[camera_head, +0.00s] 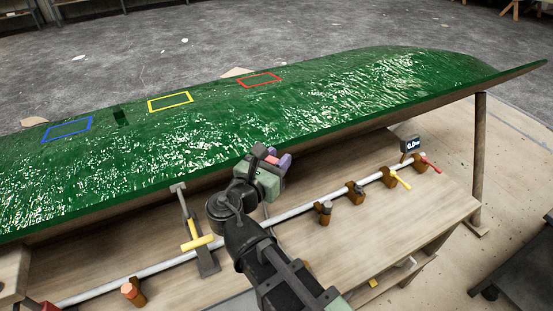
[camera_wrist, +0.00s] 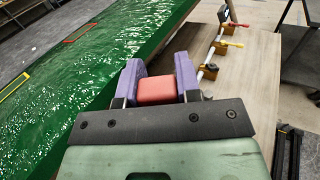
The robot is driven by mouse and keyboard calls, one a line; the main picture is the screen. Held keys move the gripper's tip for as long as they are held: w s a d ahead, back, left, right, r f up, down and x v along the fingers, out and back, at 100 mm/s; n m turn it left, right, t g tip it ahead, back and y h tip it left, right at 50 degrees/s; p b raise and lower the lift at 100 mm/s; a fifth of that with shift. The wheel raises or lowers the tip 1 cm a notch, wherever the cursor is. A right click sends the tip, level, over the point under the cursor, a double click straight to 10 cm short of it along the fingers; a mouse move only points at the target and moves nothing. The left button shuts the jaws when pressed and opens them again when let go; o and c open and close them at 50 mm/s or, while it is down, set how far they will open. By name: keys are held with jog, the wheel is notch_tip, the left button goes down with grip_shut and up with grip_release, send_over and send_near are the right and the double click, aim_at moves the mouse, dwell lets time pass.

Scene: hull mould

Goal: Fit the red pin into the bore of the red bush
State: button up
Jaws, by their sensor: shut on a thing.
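My gripper (camera_head: 276,157) is over the bench, close to the near edge of the green hull mould. In the wrist view its two purple fingers (camera_wrist: 158,70) are shut on a red piece with a blocky end (camera_wrist: 157,91), which I take to be the red pin. Its lower part is hidden, and the head view shows only a little red between the fingers. I cannot pick out a red bush or its bore for sure. A red part (camera_head: 47,306) is cut off at the bottom left of the head view.
The green hull mould (camera_head: 300,115) has blue, yellow and red outlines (camera_head: 259,80) on it. A rail (camera_head: 290,215) with several brown clamps, red and yellow handles and a small display (camera_head: 411,145) runs along the wooden bench (camera_head: 400,225). A yellow-handled clamp (camera_head: 198,243) stands left of my arm.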

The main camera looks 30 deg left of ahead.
jog(key=shift+f+b, duration=0.95)
jog(key=shift+f, duration=0.05)
jog(key=o, duration=1)
jog(key=s, duration=1)
jog(key=shift+s+a, duration=0.2)
jog(key=shift+s, duration=0.2)
